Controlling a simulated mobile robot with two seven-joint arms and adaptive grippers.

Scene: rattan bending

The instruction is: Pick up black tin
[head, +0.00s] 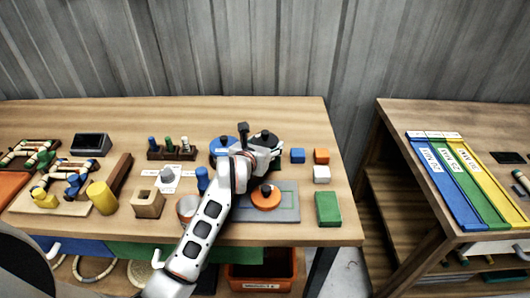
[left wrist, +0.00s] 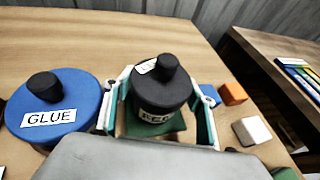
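The black tin (head: 264,136) with a small knob lid stands near the back right of the workbench. In the left wrist view the black tin (left wrist: 160,88) is upright between my left gripper's fingers and bears a white label, partly readable. My left gripper (head: 258,152) reaches over the bench from the front. In the left wrist view my left gripper (left wrist: 164,112) is spread around the tin, with a small gap visible on the right side. Whether the left finger touches is unclear. The tin's base is partly hidden. My right gripper is not in view.
A blue GLUE tin (left wrist: 55,105) stands close left of the gripper. An orange tin (head: 266,198) sits on a grey-blue tray (head: 288,210) in front. Small blue (head: 298,155), orange (head: 321,155) and white (head: 321,174) blocks lie to the right. The bench behind is clear.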

